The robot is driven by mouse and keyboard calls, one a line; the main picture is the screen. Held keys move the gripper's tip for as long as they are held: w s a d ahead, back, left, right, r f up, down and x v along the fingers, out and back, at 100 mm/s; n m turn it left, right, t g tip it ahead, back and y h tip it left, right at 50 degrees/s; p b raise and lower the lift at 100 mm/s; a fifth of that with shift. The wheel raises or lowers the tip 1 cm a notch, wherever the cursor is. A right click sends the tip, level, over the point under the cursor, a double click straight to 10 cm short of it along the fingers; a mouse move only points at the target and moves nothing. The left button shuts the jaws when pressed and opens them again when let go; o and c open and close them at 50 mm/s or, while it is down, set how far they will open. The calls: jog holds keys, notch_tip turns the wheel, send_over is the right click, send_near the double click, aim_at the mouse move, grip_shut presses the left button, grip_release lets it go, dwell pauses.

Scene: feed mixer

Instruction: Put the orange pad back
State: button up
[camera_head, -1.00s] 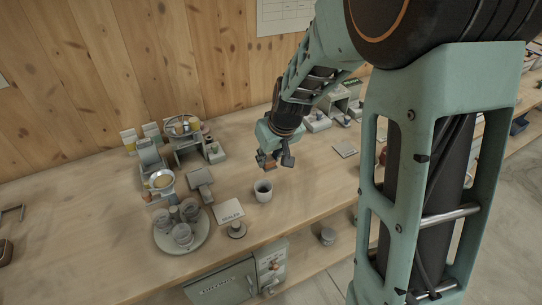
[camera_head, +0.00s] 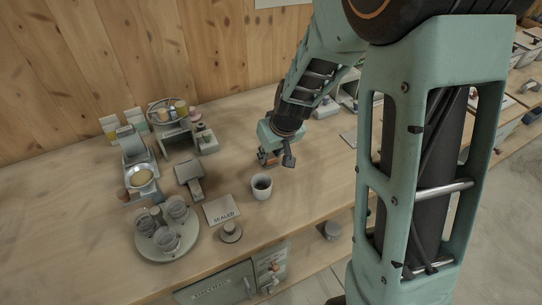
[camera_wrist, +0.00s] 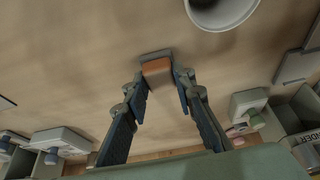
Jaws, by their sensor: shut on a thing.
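The orange pad (camera_wrist: 157,68) is a small orange block with a grey piece along its far side, held between the fingertips of my gripper (camera_wrist: 159,80). In the head view my gripper (camera_head: 276,159) points down over the bench, behind the dark-filled cup (camera_head: 261,187), with a bit of orange showing at its left finger. The cup's white rim also shows at the top of the wrist view (camera_wrist: 222,12). I cannot tell the pad's exact height above the wood.
Left of the cup are a "SEALED" card (camera_head: 222,209), a dark knob-like piece (camera_head: 230,232), a round tray with several jars (camera_head: 150,249) and a grey scoop-like device (camera_head: 190,180). A machine with a pan (camera_head: 140,176) stands further left. Bare wood lies around the gripper.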

jog(key=shift+f, duration=0.1)
jog(key=shift+f, duration=0.1)
jog(key=shift+f, duration=0.15)
jog(key=o, duration=1.1)
jog(key=shift+r, duration=0.25)
jog(key=shift+r, duration=0.25)
jog(key=p+v, duration=0.1)
jog(key=v, duration=1)
jog(key=shift+s+d+r+p, duration=0.15)
jog(key=shift+s+r+p, duration=0.05)
jog(key=shift+s+p, duration=0.1)
